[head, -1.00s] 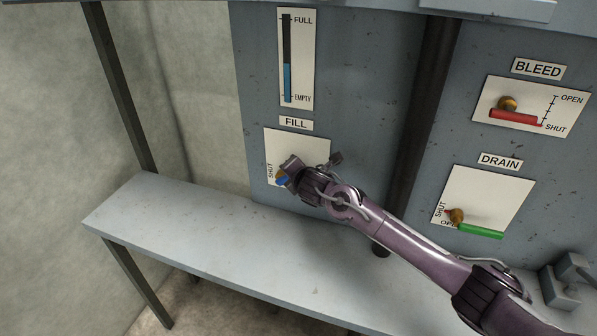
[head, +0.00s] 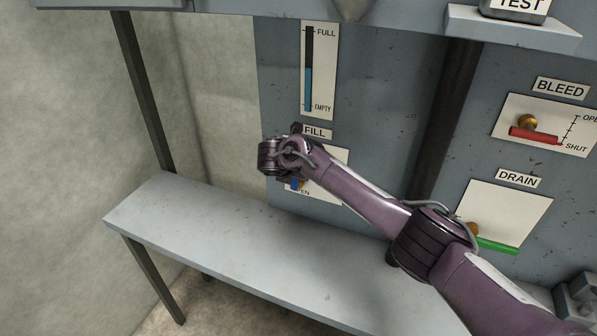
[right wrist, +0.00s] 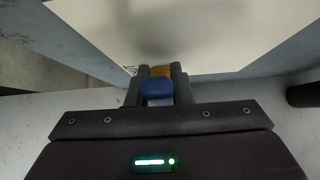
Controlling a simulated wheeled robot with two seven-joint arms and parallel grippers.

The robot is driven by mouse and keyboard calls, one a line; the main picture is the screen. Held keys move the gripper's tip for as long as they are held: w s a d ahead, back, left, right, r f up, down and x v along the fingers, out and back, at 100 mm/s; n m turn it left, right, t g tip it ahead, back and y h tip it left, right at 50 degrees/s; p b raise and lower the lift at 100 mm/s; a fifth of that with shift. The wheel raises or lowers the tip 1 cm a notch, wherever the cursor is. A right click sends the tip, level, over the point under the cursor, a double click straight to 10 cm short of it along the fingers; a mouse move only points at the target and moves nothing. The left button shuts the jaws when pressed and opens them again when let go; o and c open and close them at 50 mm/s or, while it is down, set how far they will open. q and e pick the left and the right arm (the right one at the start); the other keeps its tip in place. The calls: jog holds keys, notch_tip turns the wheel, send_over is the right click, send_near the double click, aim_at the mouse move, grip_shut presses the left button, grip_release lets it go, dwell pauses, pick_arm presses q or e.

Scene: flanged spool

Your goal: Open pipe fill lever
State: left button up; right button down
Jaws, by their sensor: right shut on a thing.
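The fill lever's blue handle (head: 296,184) shows only as a small patch on the white plate (head: 332,160) under the FILL label (head: 315,132). My right gripper (head: 287,178) is at the plate's left side, and its wrist covers much of the plate and lever. In the right wrist view, the gripper (right wrist: 158,92) is shut on the blue handle (right wrist: 158,88), with the brass pivot (right wrist: 160,71) just beyond it. Part of the OPEN marking shows below the gripper; the SHUT marking is hidden. My left gripper is not in view.
A level gauge (head: 309,70) is above the plate. A red BLEED lever (head: 534,135) and a green DRAIN lever (head: 497,246) are at the right. A dark vertical pipe (head: 449,110) stands between. A grey bench (head: 200,222) lies below, its left part bare.

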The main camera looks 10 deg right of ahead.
jog(key=shift+a+h, duration=0.1)
jog(key=shift+h, duration=0.2)
dwell(0.4)
jog(key=c, duration=1.3)
grip_release()
jog(key=shift+w+a, duration=0.1)
jog(key=b+v, duration=0.1)
jog(key=v, duration=0.6)
jog(key=shift+a+r, duration=0.15)
jog(key=shift+r, duration=0.15)
